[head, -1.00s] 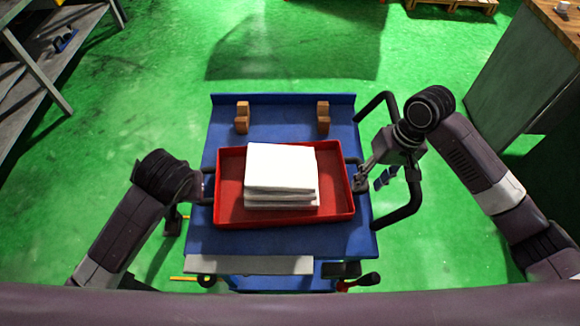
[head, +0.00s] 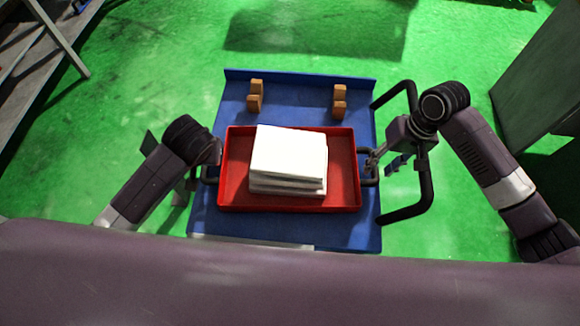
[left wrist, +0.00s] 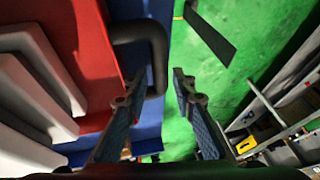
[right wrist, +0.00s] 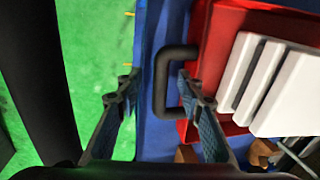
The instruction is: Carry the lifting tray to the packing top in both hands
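The lifting tray (head: 237,190) is a shallow red tray with black loop handles on its short sides. It rests on a blue cart top (head: 290,103) and holds a stack of white blocks (head: 288,155). My left gripper (left wrist: 156,88) is open, its fingers apart on either side of the left handle (left wrist: 155,50). In the head view its fingers are largely hidden by its wrist. My right gripper (head: 373,166) is at the right handle; the right wrist view shows its fingers (right wrist: 157,85) open on either side of the handle bar (right wrist: 160,105). I cannot identify the packing top here.
Two pairs of brown blocks (head: 255,96) (head: 339,101) stand on the cart behind the tray. A black push handle (head: 428,180) curves out from the cart's right side. A grey cabinet (head: 545,80) stands at right, a grey bench (head: 30,70) at upper left. Green floor lies between.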

